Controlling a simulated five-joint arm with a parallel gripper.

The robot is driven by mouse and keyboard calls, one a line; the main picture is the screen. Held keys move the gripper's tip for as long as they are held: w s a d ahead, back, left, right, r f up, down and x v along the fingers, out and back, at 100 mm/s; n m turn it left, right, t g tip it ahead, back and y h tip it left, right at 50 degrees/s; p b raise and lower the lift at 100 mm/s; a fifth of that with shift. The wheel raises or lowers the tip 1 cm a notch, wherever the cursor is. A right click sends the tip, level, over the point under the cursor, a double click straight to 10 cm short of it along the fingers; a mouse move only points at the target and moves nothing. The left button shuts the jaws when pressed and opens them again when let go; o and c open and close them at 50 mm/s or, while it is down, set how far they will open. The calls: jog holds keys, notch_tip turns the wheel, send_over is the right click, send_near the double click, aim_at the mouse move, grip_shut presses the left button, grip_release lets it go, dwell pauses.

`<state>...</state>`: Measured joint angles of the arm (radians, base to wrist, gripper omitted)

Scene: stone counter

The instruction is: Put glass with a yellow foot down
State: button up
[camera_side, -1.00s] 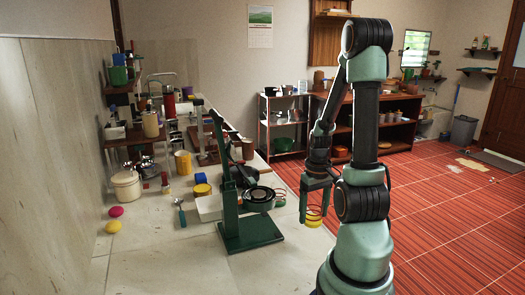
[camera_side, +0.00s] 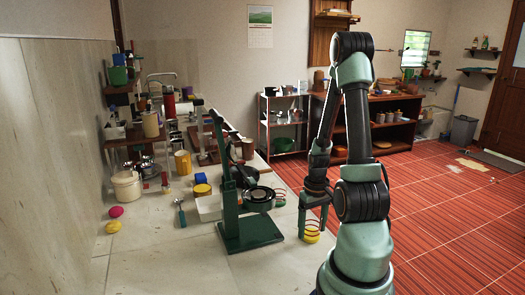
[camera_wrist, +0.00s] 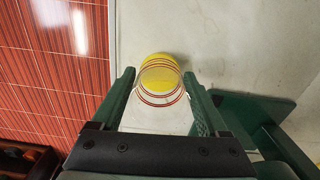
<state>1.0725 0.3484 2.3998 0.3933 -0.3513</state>
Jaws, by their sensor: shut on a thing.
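The glass with a yellow foot is clear with red rings; its yellow foot (camera_side: 312,237) shows low between my fingers in the side view. In the wrist view the glass (camera_wrist: 161,82) is upright between the fingertips, with the yellow foot seen down through the rings. My gripper (camera_side: 313,232) points straight down and is shut on the glass, near the counter's right edge. It also shows in the wrist view (camera_wrist: 160,92). The foot is close to the stone counter (camera_side: 262,268); I cannot tell whether it touches.
A dark green stand (camera_side: 250,233) is left of my gripper. Another red-ringed glass (camera_side: 279,197) stands behind it. A white tray (camera_side: 209,208), a green-handled utensil (camera_side: 181,214) and two balls, pink (camera_side: 116,211) and yellow (camera_side: 113,227), are farther left. The red floor (camera_wrist: 50,75) begins beyond the counter edge.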

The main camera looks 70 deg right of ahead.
jog(key=o, duration=1.3)
jog(key=shift+f, duration=0.1)
notch_tip(320, 180, up, 12)
jog(key=w+a+r+n+t+h, duration=0.1)
jog(key=w+a+r+n, duration=0.15)
jog(key=w+a, duration=0.3)
jog(key=w+a+r+n+t, duration=0.2)
jog(key=w+a+r, duration=0.2)
jog(key=w+a, duration=0.15)
jog(key=w+a+r+n+t, duration=0.1)
jog(key=a, duration=0.3)
jog(key=w+a+r+n, duration=0.1)
jog(key=a+r, duration=0.1)
jog(key=a, duration=0.3)
jog(key=w+a+r+n+t+y, duration=0.1)
jog(key=a+r, duration=0.1)
jog(key=a, duration=0.3)
jog(key=shift+w+a+r+n+t, duration=0.15)
jog(key=shift+w+a+n+t, duration=0.05)
jog(key=shift+w+n+t, duration=0.15)
